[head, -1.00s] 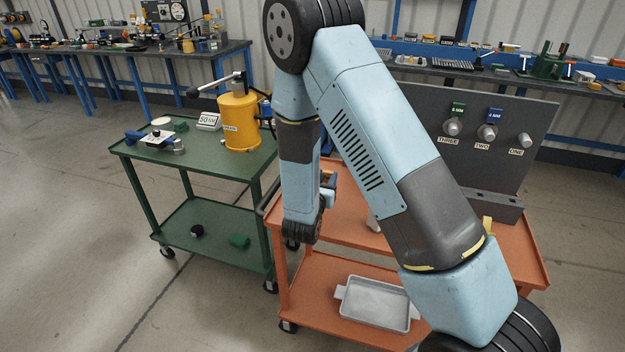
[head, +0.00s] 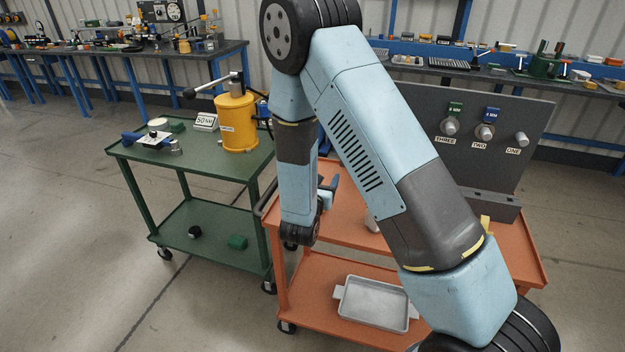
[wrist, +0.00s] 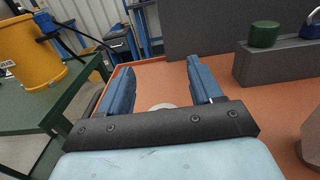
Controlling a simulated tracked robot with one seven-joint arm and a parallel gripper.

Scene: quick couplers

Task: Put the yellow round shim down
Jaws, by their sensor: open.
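My gripper (wrist: 146,65) is open, its two blue fingers spread apart above the orange cart top (wrist: 150,78). In the head view my gripper (head: 328,190) is over the left part of the orange cart, mostly behind my own arm. A pale round disc (wrist: 163,106) lies on the orange top, seen between the fingers near the palm and partly hidden by it. It looks whitish, so I cannot tell for sure that it is the yellow round shim. Nothing shows held between the fingers.
A green cart (head: 190,165) with a yellow cylinder (head: 238,122) stands to the left. A dark panel with labelled pegs (head: 485,135) rises at the orange cart's back. A grey block with a green cap (wrist: 264,34) is at the right. A grey tray (head: 374,303) lies below.

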